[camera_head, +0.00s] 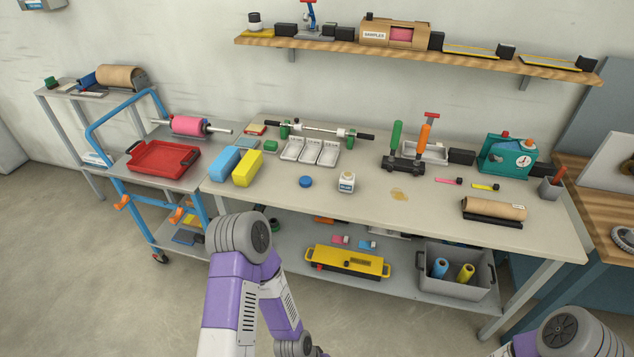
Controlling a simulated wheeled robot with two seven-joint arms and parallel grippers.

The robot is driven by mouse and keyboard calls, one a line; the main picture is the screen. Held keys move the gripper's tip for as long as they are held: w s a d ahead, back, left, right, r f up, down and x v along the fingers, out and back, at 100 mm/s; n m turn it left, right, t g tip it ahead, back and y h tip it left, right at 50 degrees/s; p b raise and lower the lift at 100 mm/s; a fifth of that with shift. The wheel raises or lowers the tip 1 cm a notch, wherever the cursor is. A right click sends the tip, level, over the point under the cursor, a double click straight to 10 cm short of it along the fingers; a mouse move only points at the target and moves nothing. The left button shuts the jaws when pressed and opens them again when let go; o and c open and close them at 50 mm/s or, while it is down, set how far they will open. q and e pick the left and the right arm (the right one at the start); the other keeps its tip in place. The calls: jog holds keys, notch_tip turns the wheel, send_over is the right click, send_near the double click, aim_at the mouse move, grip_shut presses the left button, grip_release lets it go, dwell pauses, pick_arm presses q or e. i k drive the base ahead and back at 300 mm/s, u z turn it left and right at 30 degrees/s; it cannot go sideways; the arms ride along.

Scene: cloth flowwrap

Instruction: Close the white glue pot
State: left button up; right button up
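The small white glue pot (346,183) stands upright near the middle of the grey workbench (400,215), with a label on its side. Its top looks open, but it is too small to be sure. A round blue lid (305,182) lies on the bench just left of the pot, apart from it. My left arm rises from the bottom and bends down in front of the bench; its gripper is out of the picture. Only a part of my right arm shows at the bottom right, and its gripper is also out of view.
Blue and yellow blocks (248,168) lie left of the lid, and white trays (310,150) stand behind it. A tan spill (398,193) lies right of the pot. A brown roll (494,208) lies further right. The bench front near the pot is clear.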

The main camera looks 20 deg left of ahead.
aim_at(347, 181)
jog(key=u, duration=1.95)
jog(key=i, duration=1.55)
jog(key=z, duration=3.15)
jog(key=i, duration=0.1)
jog(key=u, duration=0.35)
